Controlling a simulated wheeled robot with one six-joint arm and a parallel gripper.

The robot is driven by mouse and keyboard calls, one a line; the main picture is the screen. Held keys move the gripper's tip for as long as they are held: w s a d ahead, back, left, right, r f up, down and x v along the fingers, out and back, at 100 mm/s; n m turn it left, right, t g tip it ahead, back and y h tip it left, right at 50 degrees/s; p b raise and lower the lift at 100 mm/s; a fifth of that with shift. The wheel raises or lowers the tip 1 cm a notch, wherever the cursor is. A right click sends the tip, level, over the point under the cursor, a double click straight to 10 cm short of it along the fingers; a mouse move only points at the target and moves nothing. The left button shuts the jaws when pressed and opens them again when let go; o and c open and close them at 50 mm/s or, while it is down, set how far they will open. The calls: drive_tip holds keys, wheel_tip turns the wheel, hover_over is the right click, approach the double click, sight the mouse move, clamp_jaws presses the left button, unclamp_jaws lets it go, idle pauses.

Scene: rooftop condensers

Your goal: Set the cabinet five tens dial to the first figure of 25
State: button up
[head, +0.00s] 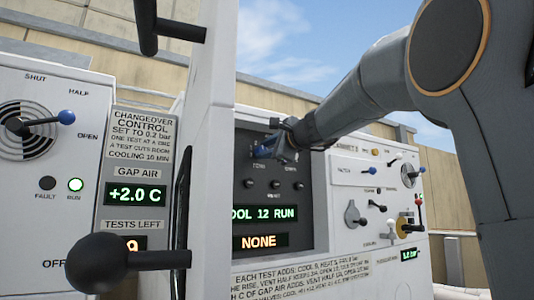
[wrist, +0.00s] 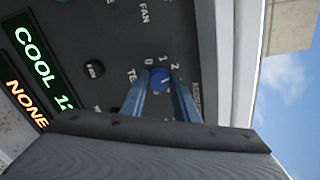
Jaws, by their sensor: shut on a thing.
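The tens dial is a small blue knob (wrist: 160,79) on a dark panel in the wrist view. The figures 0, 1 and 2 are printed in an arc around it, and a label starting "TE" is partly hidden beside it. My gripper (wrist: 164,84) has its two blue fingers on either side of the knob and is shut on it. In the head view my gripper (head: 274,148) reaches the upper part of the dark panel (head: 244,200) and covers the dial there. I cannot tell for sure which figure the knob's mark points to.
Small black buttons (wrist: 94,69) sit near the dial. Green and amber displays (head: 264,214) read "COOL 12 RUN" and "NONE". A white open door (head: 208,150) stands left of the panel. A cabinet with levers (head: 370,205) is at right, and a black ball lever (head: 97,262) is in front.

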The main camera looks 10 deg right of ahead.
drive_tip(key=shift+n+b, duration=0.8)
drive_tip(key=shift+b, duration=0.1)
drive_tip(key=shift+r, duration=0.15)
drive_tip(key=o, duration=1.1)
drive_tip(key=shift+c, duration=0.2)
drive_tip(key=shift+s, duration=0.1)
drive_tip(key=b+v, duration=0.2)
drive_tip(key=v, duration=0.6)
drive_tip(key=shift+a, duration=0.1)
